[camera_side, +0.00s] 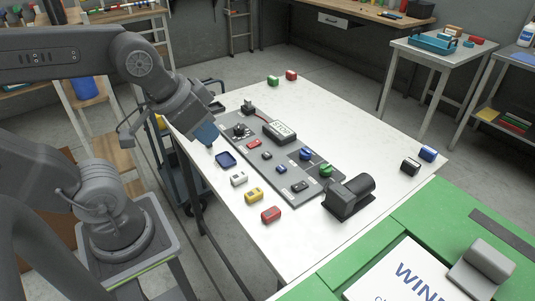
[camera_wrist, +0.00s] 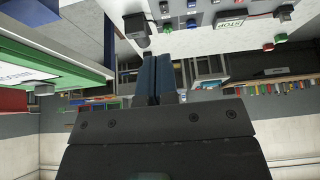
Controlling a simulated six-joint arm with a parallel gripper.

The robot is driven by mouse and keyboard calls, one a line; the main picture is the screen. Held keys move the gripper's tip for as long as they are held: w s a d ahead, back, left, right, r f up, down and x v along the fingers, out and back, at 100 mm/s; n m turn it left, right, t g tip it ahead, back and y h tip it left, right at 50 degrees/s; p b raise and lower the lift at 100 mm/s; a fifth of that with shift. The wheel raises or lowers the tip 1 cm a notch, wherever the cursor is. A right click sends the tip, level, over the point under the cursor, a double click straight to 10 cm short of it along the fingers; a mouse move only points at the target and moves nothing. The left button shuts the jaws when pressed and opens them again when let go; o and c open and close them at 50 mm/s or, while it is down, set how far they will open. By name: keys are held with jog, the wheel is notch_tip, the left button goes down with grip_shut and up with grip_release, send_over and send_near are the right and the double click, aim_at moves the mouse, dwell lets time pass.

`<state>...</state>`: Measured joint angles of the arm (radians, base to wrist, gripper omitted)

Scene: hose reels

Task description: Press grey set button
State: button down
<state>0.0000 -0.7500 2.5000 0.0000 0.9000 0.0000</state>
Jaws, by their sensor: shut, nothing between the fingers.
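A grey control panel (camera_side: 262,165) lies on the white table, with a row of small buttons along it. A red button (camera_side: 254,143), a dark grey button (camera_side: 267,155), a blue button (camera_side: 281,168) and another dark grey button (camera_side: 299,186) show. Their labels are too small to read, so I cannot tell which is the set button. My gripper (camera_side: 208,138) is shut and empty, above the table's left edge, left of the panel and apart from it. In the wrist view its blue fingers (camera_wrist: 156,75) are together, and part of the panel (camera_wrist: 205,8) shows at the top.
A STOP display (camera_side: 281,131), blue knob (camera_side: 305,154) and green knob (camera_side: 325,170) stand on the panel. A black motor-like unit (camera_side: 350,196) stands at its near end. The table's right side is mostly clear.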

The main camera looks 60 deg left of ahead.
dwell(0.7)
jog(key=w+d+f+n+h, duration=0.15)
jog(key=w+n+h, duration=0.3)
jog(key=w, duration=0.45)
jog(key=n+t, duration=0.3)
jog(key=n, duration=1.5)
send_over(267, 155)
notch_tip(267, 155, down, 13)
jog(key=shift+f+y, duration=0.1)
jog(key=shift+y, duration=0.25)
jog(key=shift+f, duration=4.4)
